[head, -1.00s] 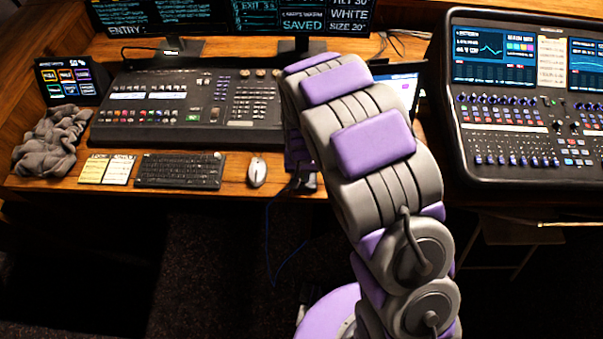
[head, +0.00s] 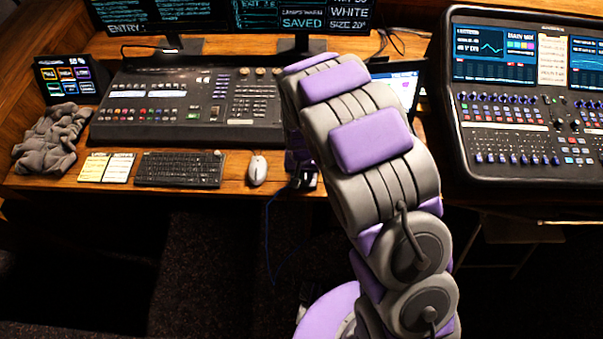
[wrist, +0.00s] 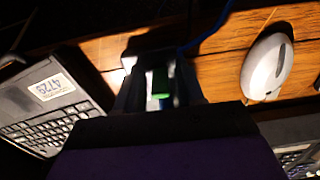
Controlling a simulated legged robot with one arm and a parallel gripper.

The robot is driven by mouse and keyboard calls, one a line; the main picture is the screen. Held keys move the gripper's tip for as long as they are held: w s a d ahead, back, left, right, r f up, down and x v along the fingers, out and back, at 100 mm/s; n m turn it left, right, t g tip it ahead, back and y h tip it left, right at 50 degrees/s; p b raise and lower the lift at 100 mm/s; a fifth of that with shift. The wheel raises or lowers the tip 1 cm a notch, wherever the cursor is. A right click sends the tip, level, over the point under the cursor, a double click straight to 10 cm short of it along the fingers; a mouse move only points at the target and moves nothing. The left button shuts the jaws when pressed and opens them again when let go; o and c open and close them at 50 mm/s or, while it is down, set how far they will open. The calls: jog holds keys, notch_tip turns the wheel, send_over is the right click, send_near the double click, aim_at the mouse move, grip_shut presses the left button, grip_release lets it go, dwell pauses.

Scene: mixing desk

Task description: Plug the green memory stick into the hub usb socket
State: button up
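The green memory stick (wrist: 160,84) shows as a small green block between the two fingers of my gripper (wrist: 160,92) in the wrist view. In the head view my gripper (head: 303,181) is low over the desk's front edge, right of the mouse, and the stick is not visible there. I cannot make out the hub or its socket; shadow and my gripper cover that area.
The white mouse (head: 257,170) lies close left of my gripper, with the keyboard (head: 180,170) beyond. A laptop keyboard (wrist: 50,125) is at the left in the wrist view. A blue cable (head: 267,235) hangs over the desk edge. A mixing console (head: 520,150) stands at the right.

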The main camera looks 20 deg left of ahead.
jog(key=shift+o, duration=0.6)
notch_tip(320, 180, up, 17)
jog(key=p, duration=0.3)
jog(key=s+d+r+m, duration=0.1)
jog(key=s+d+r, duration=0.2)
jog(key=d+r, duration=0.55)
jog(key=s+d+r+m, duration=0.1)
jog(key=s+d+r, duration=0.1)
jog(key=s+d, duration=0.7)
jog(key=s+d+r+g, duration=0.1)
jog(key=s+d+r, duration=0.2)
jog(key=s+d, duration=0.6)
jog(key=s, duration=0.5)
jog(key=shift+s+m+g+b, duration=0.2)
jog(key=shift+m+g+b, duration=0.1)
jog(key=shift+m+b, duration=0.1)
